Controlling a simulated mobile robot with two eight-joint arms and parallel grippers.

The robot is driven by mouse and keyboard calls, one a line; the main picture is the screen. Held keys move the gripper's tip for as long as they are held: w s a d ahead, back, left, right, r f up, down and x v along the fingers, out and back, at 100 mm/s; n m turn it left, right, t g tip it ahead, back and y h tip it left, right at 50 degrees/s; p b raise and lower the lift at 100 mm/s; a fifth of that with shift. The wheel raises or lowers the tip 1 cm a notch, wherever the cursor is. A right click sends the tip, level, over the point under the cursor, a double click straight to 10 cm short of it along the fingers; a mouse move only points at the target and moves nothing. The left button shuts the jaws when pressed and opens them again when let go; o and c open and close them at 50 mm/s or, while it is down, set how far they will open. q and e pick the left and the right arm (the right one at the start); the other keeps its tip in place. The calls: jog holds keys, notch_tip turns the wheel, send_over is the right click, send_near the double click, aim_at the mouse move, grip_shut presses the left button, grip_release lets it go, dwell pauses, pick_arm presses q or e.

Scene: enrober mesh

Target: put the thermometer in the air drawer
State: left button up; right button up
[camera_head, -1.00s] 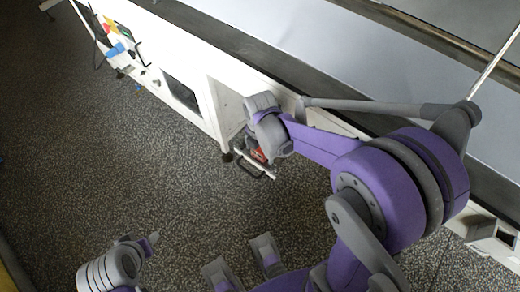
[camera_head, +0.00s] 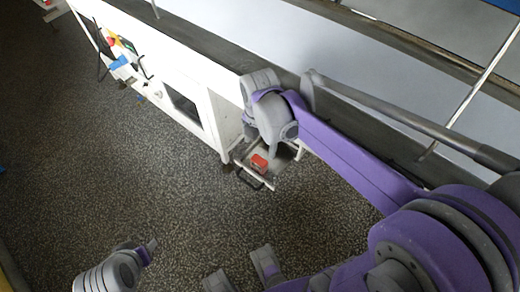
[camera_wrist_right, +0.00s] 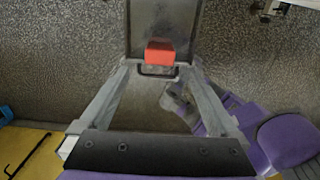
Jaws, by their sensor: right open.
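A small red-orange block (camera_head: 259,163) lies in a pulled-out grey drawer (camera_wrist_right: 147,22) at the foot of the white machine. It also shows in the right wrist view (camera_wrist_right: 160,52), near the drawer's front edge, above the dark handle. I cannot tell whether this block is the thermometer. My right gripper (camera_wrist_right: 157,88) is open, with nothing between its fingers. It is above the drawer, its fingers apart on either side of the handle in the picture. In the head view its wrist hides part of it.
The white machine (camera_head: 212,105) runs diagonally across the head view. Coloured items (camera_head: 120,48) hang at its far left end. The speckled floor (camera_head: 140,170) in front is clear. A yellow strip (camera_wrist_right: 35,155) and something blue (camera_wrist_right: 5,115) show low in the wrist view.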

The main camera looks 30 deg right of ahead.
jog(key=s+a+f+m+t, duration=0.1)
jog(key=s+m, duration=0.4)
jog(key=m, duration=0.6)
jog(key=s+a+f+m+t, duration=0.1)
jog(key=s+m+t, duration=0.3)
jog(key=m, duration=0.7)
jog(key=shift+s+a, duration=0.6)
jog(key=shift+s, duration=0.6)
